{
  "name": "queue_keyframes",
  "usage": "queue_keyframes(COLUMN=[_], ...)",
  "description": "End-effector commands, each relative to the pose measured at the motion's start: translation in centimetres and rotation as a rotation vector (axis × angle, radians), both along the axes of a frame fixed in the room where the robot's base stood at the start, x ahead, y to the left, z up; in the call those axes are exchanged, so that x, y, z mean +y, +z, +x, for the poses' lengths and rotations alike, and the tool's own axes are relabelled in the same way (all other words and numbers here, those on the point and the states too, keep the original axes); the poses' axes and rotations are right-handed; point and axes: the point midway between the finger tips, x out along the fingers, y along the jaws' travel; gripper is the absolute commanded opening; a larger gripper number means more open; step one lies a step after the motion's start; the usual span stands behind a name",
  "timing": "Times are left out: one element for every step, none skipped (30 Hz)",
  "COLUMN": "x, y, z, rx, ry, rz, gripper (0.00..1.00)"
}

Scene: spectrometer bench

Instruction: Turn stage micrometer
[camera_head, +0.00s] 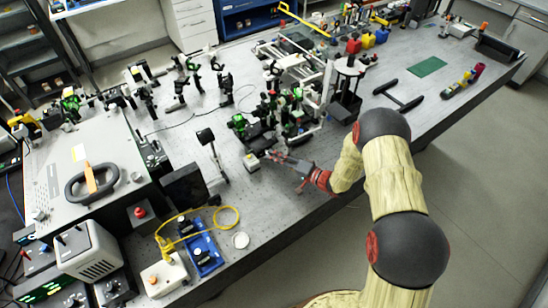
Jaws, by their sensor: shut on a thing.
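My gripper (268,155) reaches in from the right, low over the bench, with its fingers pointing left. It is shut, with its fingertips at the near side of a dark optical stage (257,136) in the middle of the bench. The stage micrometer is at the fingertips, too small and too covered by the fingers to make out clearly. A small pale block with a yellowish top (251,161) stands just left of the fingertips.
The grey bench (300,212) is bare in front of my gripper. A post-mounted dark screen (206,137) stands to the left. Green-and-black optical mounts (295,115) crowd behind the fingers. A black post assembly (346,90) stands behind my forearm.

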Motion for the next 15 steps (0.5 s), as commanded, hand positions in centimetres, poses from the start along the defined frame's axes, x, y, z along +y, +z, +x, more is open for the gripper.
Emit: queue_keyframes(x=[-0.08,-0.07,-0.08,-0.08,-0.08,-0.07,-0.08,-0.08,-0.08,-0.08,-0.08,-0.08,-0.08,-0.08,-0.09], y=[-0.09,-0.10,-0.10,-0.10,-0.11,-0.11,-0.12,-0.13,-0.13,-0.13,-0.13,-0.13,-0.13,-0.13,-0.12], z=[0.07,0.07,0.07,0.07,0.06,0.05,0.05,0.05,0.05,0.05,0.05,0.06,0.06,0.06,0.07], rx=[0.011,0.017,0.024,0.029,0.033,0.038,0.041,0.043,0.046,0.048,0.048,0.050,0.049,0.050,0.050], ry=[-0.002,-0.002,-0.002,-0.002,-0.002,-0.002,-0.003,-0.002,-0.003,-0.003,-0.003,-0.003,-0.002,-0.003,-0.004], rz=[0.014,0.023,0.034,0.040,0.046,0.053,0.058,0.061,0.064,0.067,0.068,0.069,0.070,0.071,0.071], gripper=[0.00,0.00,0.00,0.00,0.00,0.00,0.00,0.00,0.00,0.00,0.00,0.00,0.00,0.00,0.00])
